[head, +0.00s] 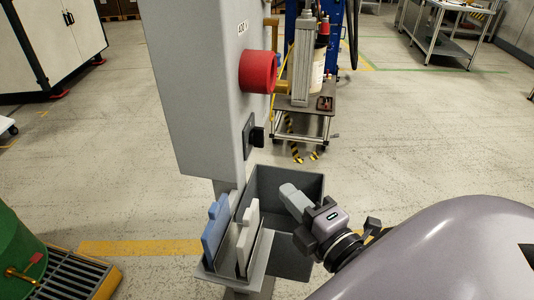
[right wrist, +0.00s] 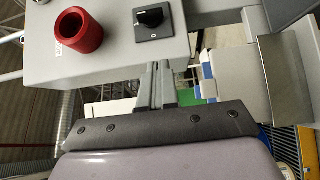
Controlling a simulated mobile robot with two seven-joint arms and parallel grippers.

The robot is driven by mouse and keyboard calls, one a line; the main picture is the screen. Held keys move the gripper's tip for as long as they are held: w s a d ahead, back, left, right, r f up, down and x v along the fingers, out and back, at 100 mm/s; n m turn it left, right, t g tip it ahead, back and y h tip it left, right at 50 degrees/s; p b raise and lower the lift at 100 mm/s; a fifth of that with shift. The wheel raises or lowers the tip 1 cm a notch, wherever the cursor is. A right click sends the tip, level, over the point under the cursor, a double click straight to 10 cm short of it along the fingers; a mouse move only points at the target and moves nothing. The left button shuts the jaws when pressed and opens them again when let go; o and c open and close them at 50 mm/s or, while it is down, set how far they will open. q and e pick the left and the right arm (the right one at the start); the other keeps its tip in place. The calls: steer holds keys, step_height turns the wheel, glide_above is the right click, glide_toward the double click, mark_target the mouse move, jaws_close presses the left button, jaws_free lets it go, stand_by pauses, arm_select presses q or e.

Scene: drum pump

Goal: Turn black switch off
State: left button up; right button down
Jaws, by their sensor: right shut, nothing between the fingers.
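The black switch (head: 253,137) is on the face of a grey control box (head: 190,85), below a red round collar (head: 258,71). In the right wrist view the black switch (right wrist: 152,17) shows at the top on a dark square plate, right of the red collar (right wrist: 77,33). Its knob looks roughly level there; I cannot read its position marks. My right gripper (head: 291,194) is shut and empty, below and to the right of the switch, clear of it, over a grey bin. My left gripper is out of view.
The grey bin (head: 300,182) stands beside the box's post. A holder with blue (head: 215,228) and white panels (head: 246,237) is below the box. A cart (head: 318,122) stands behind. A green drum (head: 18,255) is at the lower left. Floor at the right is open.

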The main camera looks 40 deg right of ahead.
steer(key=shift+w, duration=0.15)
glide_toward(256, 145)
steer(key=w+a, duration=0.3)
steer(key=shift+w+d+r+p, duration=0.1)
steer(key=shift+w+d+p, duration=0.1)
steer(key=shift+w+d, duration=0.55)
steer(key=shift+w+d+p, duration=0.15)
steer(key=shift+w+d, duration=0.4)
steer(key=shift+d, duration=0.45)
